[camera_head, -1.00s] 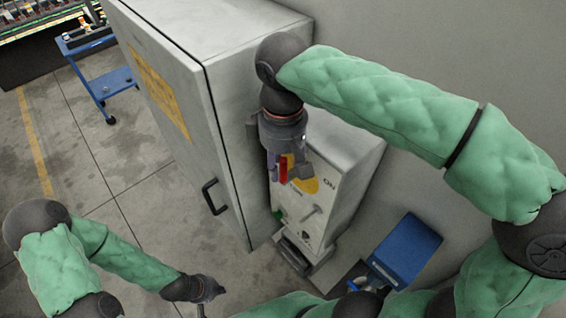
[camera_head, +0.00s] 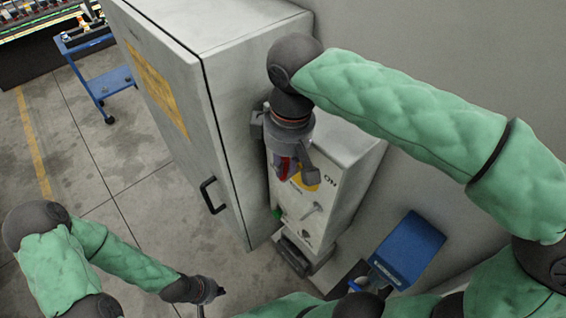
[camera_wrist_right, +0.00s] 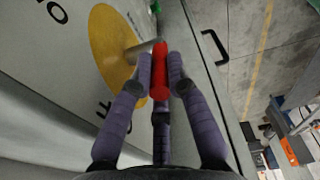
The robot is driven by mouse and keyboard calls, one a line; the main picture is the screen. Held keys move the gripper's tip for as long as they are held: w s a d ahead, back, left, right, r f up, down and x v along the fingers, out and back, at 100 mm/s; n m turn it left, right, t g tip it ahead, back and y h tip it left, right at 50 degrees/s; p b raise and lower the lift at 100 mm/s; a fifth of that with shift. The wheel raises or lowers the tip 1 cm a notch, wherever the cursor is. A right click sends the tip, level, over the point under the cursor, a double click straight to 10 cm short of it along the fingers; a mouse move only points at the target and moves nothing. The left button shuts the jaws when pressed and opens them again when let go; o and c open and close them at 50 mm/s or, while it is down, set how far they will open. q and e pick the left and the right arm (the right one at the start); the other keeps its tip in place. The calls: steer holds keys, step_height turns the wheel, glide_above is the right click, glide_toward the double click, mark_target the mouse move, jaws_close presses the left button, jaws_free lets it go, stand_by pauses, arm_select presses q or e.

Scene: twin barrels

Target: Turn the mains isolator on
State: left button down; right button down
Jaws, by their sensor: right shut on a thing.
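The mains isolator is on the grey box (camera_head: 330,207) beside the tall cabinet. Its red handle (camera_wrist_right: 160,70) stands out from a yellow disc (camera_wrist_right: 109,45) on the box face. In the head view the red handle (camera_head: 284,168) is partly hidden by my right gripper (camera_head: 292,176), beside the "ON" lettering. In the right wrist view the purple fingers of my right gripper (camera_wrist_right: 159,80) are shut around the red handle. My left gripper (camera_head: 206,290) is low at the left, away from the box; its fingers are too small to read.
The tall grey cabinet (camera_head: 180,110) with a black door handle (camera_head: 212,196) stands close left of the box. A smaller lever (camera_head: 313,209) is on the box face below the disc. A blue bin (camera_head: 408,250) is at lower right. A blue cart (camera_head: 100,75) stands far back left.

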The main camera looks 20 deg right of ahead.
steer(key=shift+s+d+f+t+y+b, duration=0.4)
steer(key=shift+t+b, duration=0.5)
steer(key=shift+b, duration=0.8)
steer(key=shift+s+a+f+t+y+b, duration=0.1)
steer(key=shift+s+t+y+b, duration=0.2)
steer(key=shift+s+t+b, duration=0.9)
steer(key=shift+w+d+r+b, duration=0.1)
steer(key=shift+w+b, duration=0.4)
steer(key=shift+b, duration=0.4)
